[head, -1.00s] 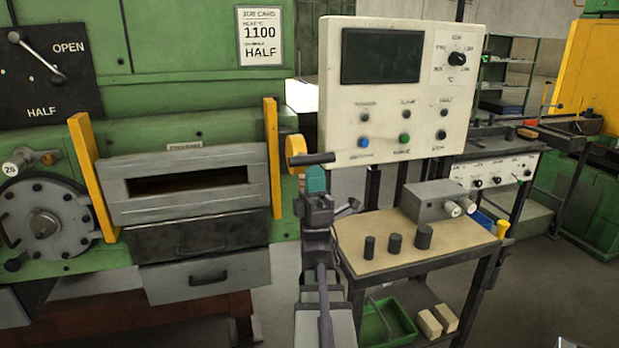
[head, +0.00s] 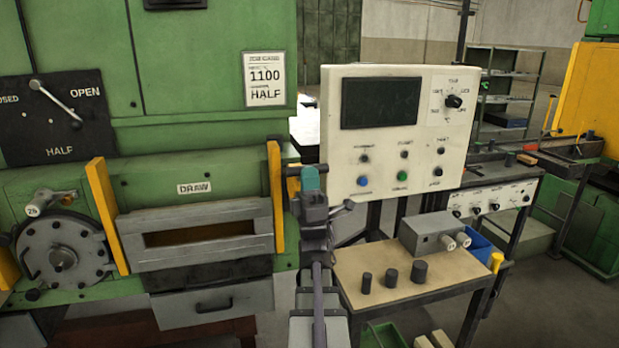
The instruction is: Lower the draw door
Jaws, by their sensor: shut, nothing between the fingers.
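The draw door (head: 200,257) is a grey framed slab with a long slot. It sits between two yellow posts, below the DRAW label (head: 195,188), with a gap of green wall above it. A dark panel shows below the door.
A dial plate (head: 58,125) marked OPEN and HALF carries a lever at upper left. A cream control panel (head: 400,115) stands right of my gripper. Below it is a bench (head: 400,285) with several dark cylinders and a grey box (head: 430,235). A grey drawer (head: 212,302) is under the door.

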